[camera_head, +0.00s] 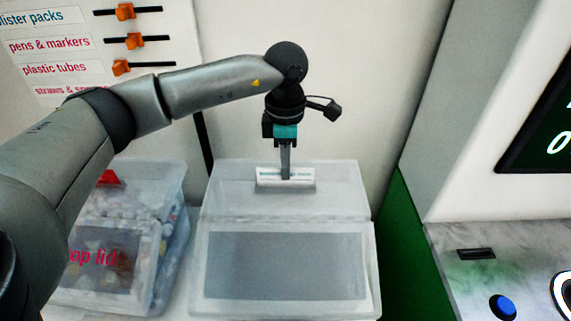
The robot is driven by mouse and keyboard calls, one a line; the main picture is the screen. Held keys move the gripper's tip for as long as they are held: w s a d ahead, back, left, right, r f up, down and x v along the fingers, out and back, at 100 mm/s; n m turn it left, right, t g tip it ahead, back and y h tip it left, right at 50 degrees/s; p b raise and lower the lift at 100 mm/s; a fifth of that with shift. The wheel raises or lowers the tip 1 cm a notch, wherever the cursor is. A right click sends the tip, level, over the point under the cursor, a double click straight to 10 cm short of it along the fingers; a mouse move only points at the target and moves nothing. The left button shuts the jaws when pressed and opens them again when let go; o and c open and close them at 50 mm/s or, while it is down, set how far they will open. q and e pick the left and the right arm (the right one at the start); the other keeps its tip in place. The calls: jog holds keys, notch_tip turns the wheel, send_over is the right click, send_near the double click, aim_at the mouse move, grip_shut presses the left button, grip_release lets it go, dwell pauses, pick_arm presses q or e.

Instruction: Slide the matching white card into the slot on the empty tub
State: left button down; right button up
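My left gripper (286,172) comes down from above over the empty tub. Its fingers look closed on a small white card (303,174) with teal print too small to read. The clear, frosted empty tub (222,212) stands in the middle, with a grey panel across its front. The card is at a grey slot-like strip (300,188) on the tub's upper rear part. The card's lower edge appears to meet this strip, but I cannot tell whether it is inside. My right gripper is out of view.
A filled clear tub (170,215) with red lettering stands close on the left, partly behind my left arm. A wall board (60,45) lists categories beside orange sliders. At right are a green side panel (400,250) and a marble-look counter (465,285) with a blue button (503,306).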

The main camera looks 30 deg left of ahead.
pick_arm(q)
jog(key=shift+f+b, duration=0.35)
jog(key=shift+f, duration=0.1)
jog(key=c, duration=1)
grip_release()
jog(key=shift+o, duration=0.2)
jog(key=shift+r, duration=0.1)
notch_tip(320, 180, up, 15)
jog(key=shift+b, duration=0.3)
